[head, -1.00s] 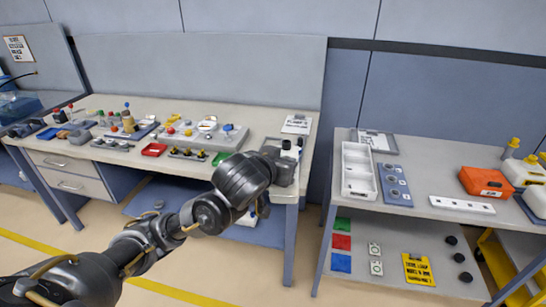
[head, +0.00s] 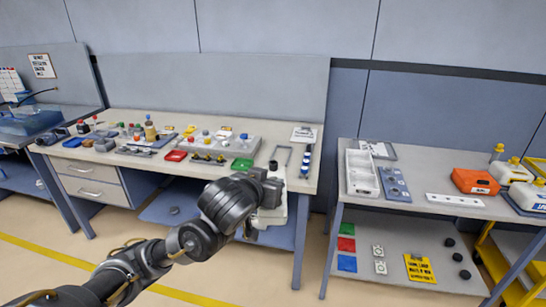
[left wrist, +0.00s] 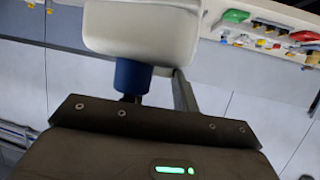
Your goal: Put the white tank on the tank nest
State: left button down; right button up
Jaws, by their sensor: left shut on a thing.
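My left gripper (head: 268,183) is shut on the white tank (head: 271,214) at the front edge of the left bench, near its right end. The tank hangs below the jaws and shows partly behind my wrist. In the left wrist view the white tank (left wrist: 142,32) fills the top middle, with a blue neck or cap (left wrist: 132,76) at the jaws (left wrist: 155,88). A grey rectangular frame (head: 283,146) on the bench just behind my gripper may be the tank nest; I cannot tell surely. My right gripper is not in view.
Blue-and-white cylinders (head: 306,161) stand close right of my gripper. The right table holds a white bin (head: 361,172), an orange case (head: 474,182) and white yellow-capped containers (head: 515,171).

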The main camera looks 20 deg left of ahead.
aim_at(279, 160)
jog(key=u, duration=0.25)
jog(key=i, duration=1.6)
jog(key=z, duration=0.55)
